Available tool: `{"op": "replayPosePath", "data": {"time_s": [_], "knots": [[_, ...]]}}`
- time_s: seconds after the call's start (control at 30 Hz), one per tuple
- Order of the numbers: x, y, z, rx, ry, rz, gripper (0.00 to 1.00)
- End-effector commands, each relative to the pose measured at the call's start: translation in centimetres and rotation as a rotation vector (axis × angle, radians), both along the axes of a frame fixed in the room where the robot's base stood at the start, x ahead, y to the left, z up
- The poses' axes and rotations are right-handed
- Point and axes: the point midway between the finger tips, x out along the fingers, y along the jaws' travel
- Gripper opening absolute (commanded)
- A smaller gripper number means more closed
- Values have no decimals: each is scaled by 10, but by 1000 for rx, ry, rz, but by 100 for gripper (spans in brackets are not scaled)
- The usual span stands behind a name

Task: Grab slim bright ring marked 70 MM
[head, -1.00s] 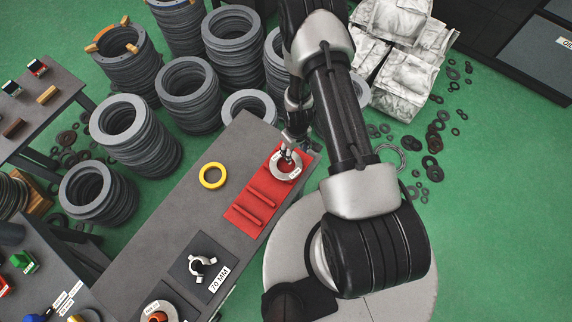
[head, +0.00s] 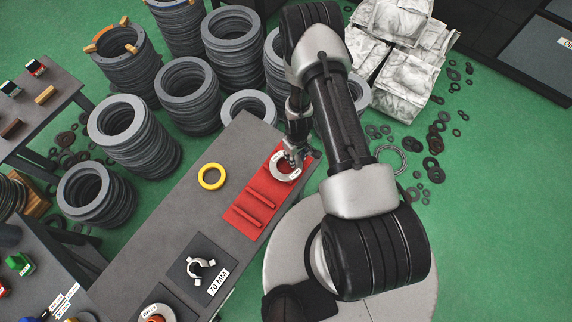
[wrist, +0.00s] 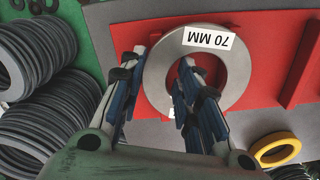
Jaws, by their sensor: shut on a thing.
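The slim bright metal ring (head: 282,178) lies on the red rack at the far end of the grey bench. In the wrist view this ring (wrist: 241,66) carries a white label reading 70 MM. My gripper (wrist: 160,62) straddles the ring's wall, one finger outside the rim and the other in its hole. It is shut on the ring's wall. In the head view my gripper (head: 292,156) is at the ring's upper right side. The ring still appears to be at the red surface; I cannot tell whether it is lifted.
The red rack (head: 240,217) has raised red bars. A yellow ring (head: 202,177) lies beside it. Nearer are a dark plate with a three-jawed piece (head: 198,270) and a 70 MM label (head: 219,282). Stacks of grey rings (head: 190,110) stand close to the bench's left.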

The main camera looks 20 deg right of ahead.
Motion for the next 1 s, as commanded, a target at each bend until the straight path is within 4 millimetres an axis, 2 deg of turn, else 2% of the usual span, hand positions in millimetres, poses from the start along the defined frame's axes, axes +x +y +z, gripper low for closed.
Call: {"op": "replayPosePath", "data": {"time_s": [0.33, 1.0], "knots": [[0, 0, 0, 0, 0, -1, 0], [1, 0, 5, 0, -2, -1, 0]]}}
